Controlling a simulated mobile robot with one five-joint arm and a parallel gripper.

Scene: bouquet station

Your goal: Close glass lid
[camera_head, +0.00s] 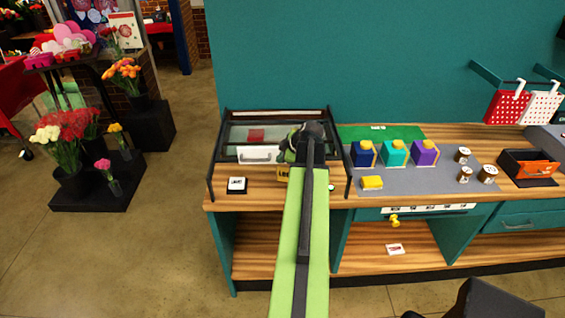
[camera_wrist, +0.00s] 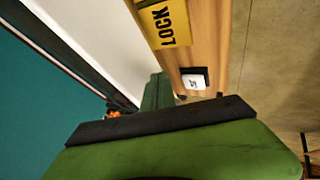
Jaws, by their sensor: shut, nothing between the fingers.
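The glass lid (camera_head: 265,135) is a clear pane in a black frame on the case at the left end of the counter. Black side bars run from its back bar down toward the counter's front edge; I cannot tell its exact angle. A white front panel (camera_head: 258,154) shows below the glass, and a white strip (camera_wrist: 90,35) shows in the wrist view. My gripper (camera_head: 305,140) is shut and empty over the right part of the case, hiding some of it. I cannot tell whether it touches the lid. A yellow LOCK label (camera_wrist: 165,22) lies beside it.
A black-edged white card (camera_head: 237,185) lies on the wooden counter, left of my arm. Blue, teal and purple boxes (camera_head: 395,153) and several small jars (camera_head: 463,155) stand to the right. A teal wall (camera_head: 380,60) rises behind.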

